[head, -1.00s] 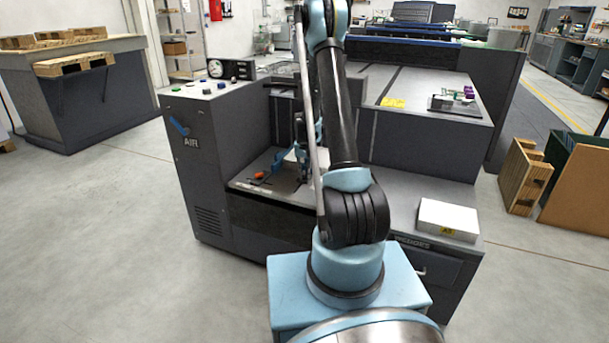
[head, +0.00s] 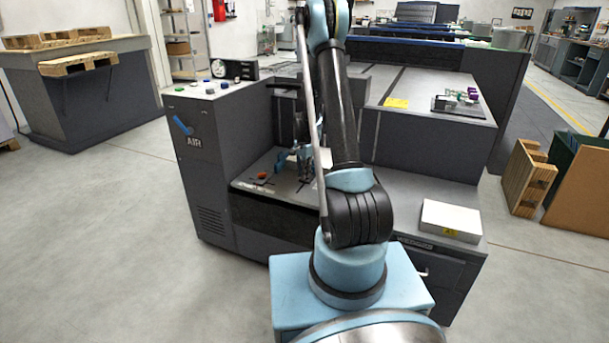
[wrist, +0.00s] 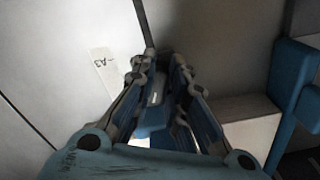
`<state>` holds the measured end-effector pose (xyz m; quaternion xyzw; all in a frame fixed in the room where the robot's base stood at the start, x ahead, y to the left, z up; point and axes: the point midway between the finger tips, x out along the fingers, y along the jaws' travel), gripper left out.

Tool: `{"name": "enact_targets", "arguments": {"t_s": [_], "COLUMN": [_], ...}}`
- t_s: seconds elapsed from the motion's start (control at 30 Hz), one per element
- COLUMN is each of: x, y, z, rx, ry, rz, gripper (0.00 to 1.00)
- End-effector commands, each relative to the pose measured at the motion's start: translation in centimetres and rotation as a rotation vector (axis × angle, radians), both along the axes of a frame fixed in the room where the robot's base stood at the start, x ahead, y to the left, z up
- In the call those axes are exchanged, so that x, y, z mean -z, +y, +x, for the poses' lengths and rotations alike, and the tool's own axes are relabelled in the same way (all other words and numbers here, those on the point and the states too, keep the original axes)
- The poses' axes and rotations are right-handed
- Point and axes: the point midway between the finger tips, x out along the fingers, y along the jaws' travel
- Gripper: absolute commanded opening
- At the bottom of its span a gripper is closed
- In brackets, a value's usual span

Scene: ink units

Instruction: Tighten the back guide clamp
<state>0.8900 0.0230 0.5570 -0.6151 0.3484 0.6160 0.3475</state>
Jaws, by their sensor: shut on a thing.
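My gripper (wrist: 162,75) shows in the wrist view with its fingers shut on a blue part, which looks like the handle of the back guide clamp (wrist: 154,112). The handle lies between the fingers, and its lower part is hidden by the gripper body. In the head view, my gripper (head: 304,168) is low over the dark deck of the machine (head: 335,190), partly behind my arm. The clamp itself is too small and covered there to make out.
An orange part (head: 262,176) lies on the deck to the left. The AIR cabinet (head: 205,165) stands left of it. A white box (head: 450,219) sits on the right shelf. In the wrist view, an A3 label (wrist: 105,70) is on a pale surface, and a blue piece (wrist: 292,90) is at right.

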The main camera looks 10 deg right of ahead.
Motion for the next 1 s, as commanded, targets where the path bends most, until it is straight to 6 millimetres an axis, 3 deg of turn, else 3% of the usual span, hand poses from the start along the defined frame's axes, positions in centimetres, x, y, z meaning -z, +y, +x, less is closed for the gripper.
{"name": "enact_targets", "arguments": {"t_s": [0.43, 1.0], "x": [-0.01, -0.01], "y": [0.31, 0.39], "z": [0.46, 0.59], "rx": [0.267, 0.324], "ry": [-0.001, -0.002], "rz": [0.001, 0.003], "gripper": [0.00, 0.00]}}
